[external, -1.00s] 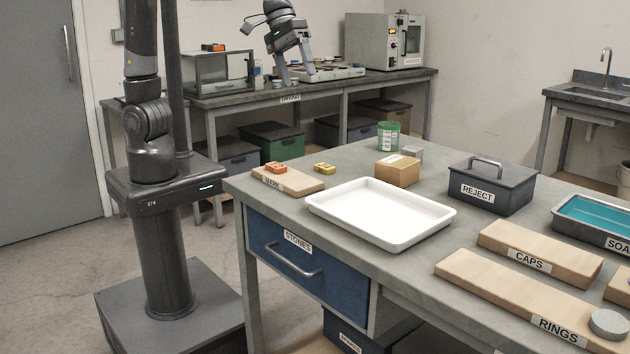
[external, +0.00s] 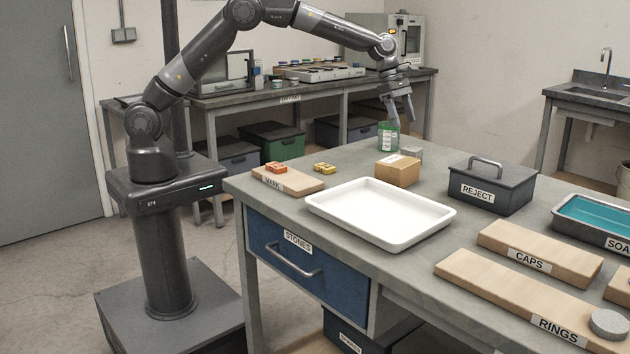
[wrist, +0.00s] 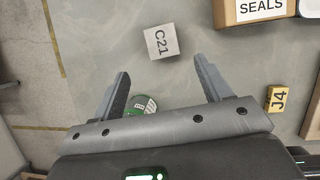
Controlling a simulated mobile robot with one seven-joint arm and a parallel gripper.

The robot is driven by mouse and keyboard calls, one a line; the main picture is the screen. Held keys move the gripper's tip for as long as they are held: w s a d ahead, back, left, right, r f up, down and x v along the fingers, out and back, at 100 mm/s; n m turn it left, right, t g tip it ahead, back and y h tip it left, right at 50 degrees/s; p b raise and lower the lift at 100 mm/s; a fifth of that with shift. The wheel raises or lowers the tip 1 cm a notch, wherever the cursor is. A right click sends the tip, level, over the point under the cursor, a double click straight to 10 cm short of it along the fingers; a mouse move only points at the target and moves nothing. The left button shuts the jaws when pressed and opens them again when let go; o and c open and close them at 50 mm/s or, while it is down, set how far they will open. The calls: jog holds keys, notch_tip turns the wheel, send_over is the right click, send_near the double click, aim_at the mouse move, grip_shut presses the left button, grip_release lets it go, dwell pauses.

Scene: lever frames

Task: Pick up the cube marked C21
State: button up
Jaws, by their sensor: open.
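The cube marked C21 (wrist: 161,42) is pale grey and lies on the table just beyond my fingertips in the wrist view, its label turned sideways. In the external view a small grey cube (external: 413,152) stands behind the cardboard box, partly hidden by it; its marking cannot be read there. My gripper (external: 401,119) is open and empty above the far part of the table. In the wrist view my gripper (wrist: 163,70) has its two fingers spread wide, pointing toward the cube, with nothing between the tips.
The cardboard box (external: 397,171), marked SEALS, is beside the cube. A yellow J4 block (wrist: 277,99) lies farther right. A white tray (external: 380,238) lies in front.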

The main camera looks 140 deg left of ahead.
aim_at(411, 148)
jog(key=x, duration=1)
jog(key=shift+w+d+f, duration=0.1)
jog(key=shift+w+f, duration=0.1)
jog(key=shift+f, duration=0.05)
jog(key=c, duration=1.2)
